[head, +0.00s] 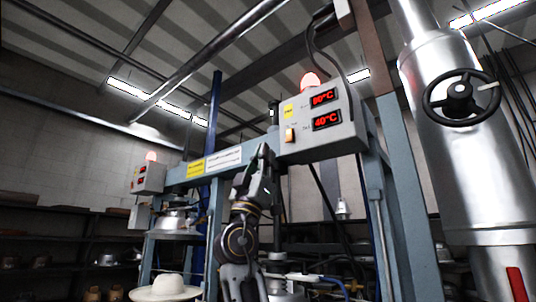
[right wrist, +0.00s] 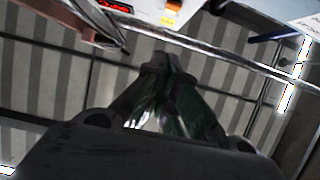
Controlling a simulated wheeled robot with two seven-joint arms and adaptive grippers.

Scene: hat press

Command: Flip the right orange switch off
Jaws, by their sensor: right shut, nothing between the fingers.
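The right orange switch (head: 290,135) is on the front of the grey control box (head: 345,133) at upper centre, left of its red displays. It looks bright orange; I cannot tell its rocker position for sure. It also shows at the top of the right wrist view (right wrist: 170,14). My right gripper (head: 264,152) points upward, just below and left of the box. Its fingers are shut and empty, apart from the switch. In the right wrist view the closed fingertips (right wrist: 163,66) lie below the switch. My left gripper is not in view.
A red lamp (head: 311,82) glows on the box, and displays (head: 324,97) read 90°C and 40°C. A second control box (head: 149,178) stands left. A blue-grey frame beam (head: 228,158) runs behind my gripper. A valve wheel (head: 461,92) and large pipe are at right.

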